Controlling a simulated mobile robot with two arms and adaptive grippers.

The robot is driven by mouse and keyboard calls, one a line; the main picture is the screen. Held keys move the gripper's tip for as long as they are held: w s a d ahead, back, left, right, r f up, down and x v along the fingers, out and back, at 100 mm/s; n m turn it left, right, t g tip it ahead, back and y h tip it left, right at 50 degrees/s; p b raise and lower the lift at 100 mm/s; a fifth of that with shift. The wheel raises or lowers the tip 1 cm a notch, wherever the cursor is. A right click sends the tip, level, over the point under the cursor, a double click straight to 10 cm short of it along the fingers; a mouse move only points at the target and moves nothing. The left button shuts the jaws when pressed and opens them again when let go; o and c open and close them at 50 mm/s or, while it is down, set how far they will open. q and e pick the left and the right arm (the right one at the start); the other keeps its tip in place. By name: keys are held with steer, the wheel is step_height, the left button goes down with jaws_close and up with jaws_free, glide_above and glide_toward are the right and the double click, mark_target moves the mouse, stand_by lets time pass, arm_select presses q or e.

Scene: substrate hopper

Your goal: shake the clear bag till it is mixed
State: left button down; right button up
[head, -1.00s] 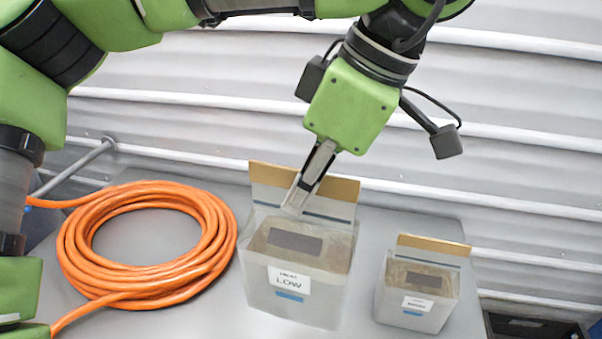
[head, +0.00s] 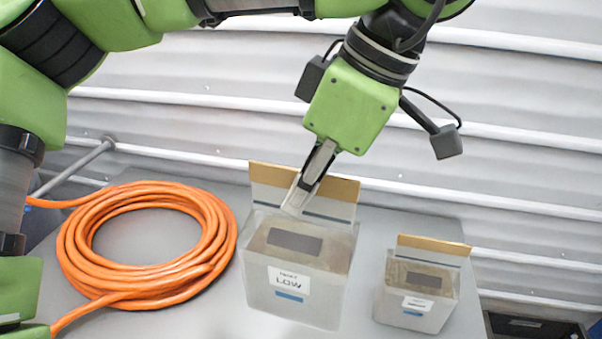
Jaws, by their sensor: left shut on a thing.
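A large clear bag (head: 335,290) with brownish contents stands upright on the grey table, with a white label reading "LOW" and a blue strip on its front. Its upper part is a clear panel with a tan top edge (head: 335,186). My left gripper (head: 297,204) comes down from above and is shut on the upper panel of this bag. A smaller similar bag (head: 381,292) stands to the right, apart from it; its label is too small to read. My right gripper is not in view.
A coil of orange hose or cable (head: 75,245) lies on the table (head: 200,315) at the left. A ribbed pale wall (head: 530,150) rises behind. A dark bin (head: 535,326) sits beyond the table at the lower right.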

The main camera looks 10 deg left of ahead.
mark_target(301, 216)
arm_select(q)
step_height(301, 216, down, 3)
steer(key=shift+w+f, duration=0.15)
steer(key=shift+f, duration=0.05)
steer(key=r, duration=0.7)
steer(key=shift+s+r, duration=0.1)
steer(key=shift+s, duration=0.1)
steer(key=f, duration=0.7)
steer(key=shift+w+f, duration=0.1)
steer(key=shift+w, duration=0.1)
steer(key=shift+s, duration=0.1)
